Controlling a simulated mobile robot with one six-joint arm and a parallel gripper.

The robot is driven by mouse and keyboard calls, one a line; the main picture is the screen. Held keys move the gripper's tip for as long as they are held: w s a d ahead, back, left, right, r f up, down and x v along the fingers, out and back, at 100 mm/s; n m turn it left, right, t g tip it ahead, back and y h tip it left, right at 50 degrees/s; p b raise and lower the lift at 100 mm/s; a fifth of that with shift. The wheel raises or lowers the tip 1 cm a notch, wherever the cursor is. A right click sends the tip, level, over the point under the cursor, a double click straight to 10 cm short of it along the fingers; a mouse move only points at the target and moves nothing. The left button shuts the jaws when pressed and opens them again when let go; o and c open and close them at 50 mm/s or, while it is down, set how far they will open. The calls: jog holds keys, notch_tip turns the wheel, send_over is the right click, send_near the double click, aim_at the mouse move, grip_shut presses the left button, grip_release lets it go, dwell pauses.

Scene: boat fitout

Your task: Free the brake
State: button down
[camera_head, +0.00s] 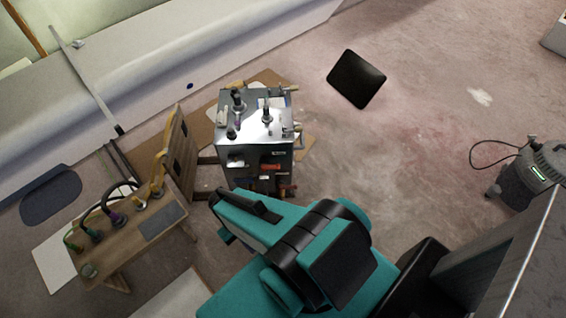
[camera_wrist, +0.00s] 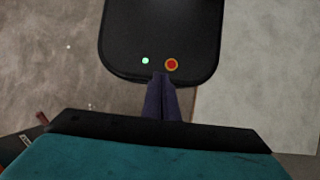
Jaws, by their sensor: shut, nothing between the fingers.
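No brake lever or pedal can be made out in either view. A metal tool cart (camera_head: 262,134) stands upright in the middle of the head view, with tools on its top and on its front. Its wheels and lower part are hidden, partly behind my teal arm. My gripper (camera_wrist: 161,76) shows in the wrist view as two dark fingers closed together, with nothing between them. In the head view my arm is in front of the cart, nearer the camera, and the fingertips cannot be made out. I cannot tell how far they are from the cart.
A white hull (camera_head: 150,85) runs behind. A black panel (camera_head: 356,78) lies right of the cart. A grey machine (camera_head: 535,178) with a cable stands far right.

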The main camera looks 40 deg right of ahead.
jog(key=shift+d, duration=0.1)
jog(key=w+d+f+m+t+y+b, duration=0.15)
jog(key=w+f+m+y+b, duration=0.4)
jog(key=w+f+b, duration=0.6)
jog(key=w+d+f+m+t+y+b, duration=0.1)
jog(key=w+d+m+t+y+b, duration=0.25)
jog(key=b, duration=0.55)
jog(key=w+d+f+t+y+b, duration=0.1)
jog(key=w+d+t+b, duration=0.25)
jog(key=d+b, duration=0.45)
jog(key=w+d+r+m+t+b, duration=0.1)
jog(key=w+d+m+t+b, duration=0.15)
jog(key=d+t+b, duration=0.95)
jog(key=s+d+r+b, duration=0.1)
jog(key=s+d+b, duration=0.1)
jog(key=d+b, duration=0.2)
jog(key=s+d+r+b, duration=0.1)
jog(key=s+d+b, duration=0.2)
jog(key=d, duration=0.5)
jog(key=s+d+r+h+b, duration=0.1)
jog(key=s+d+b, duration=0.2)
jog(key=d+b, duration=0.2)
jog(key=shift+s+d+m+t+b, duration=0.2)
jog(key=shift+d+m+t+b, duration=0.2)
jog(key=shift+d, duration=0.45)
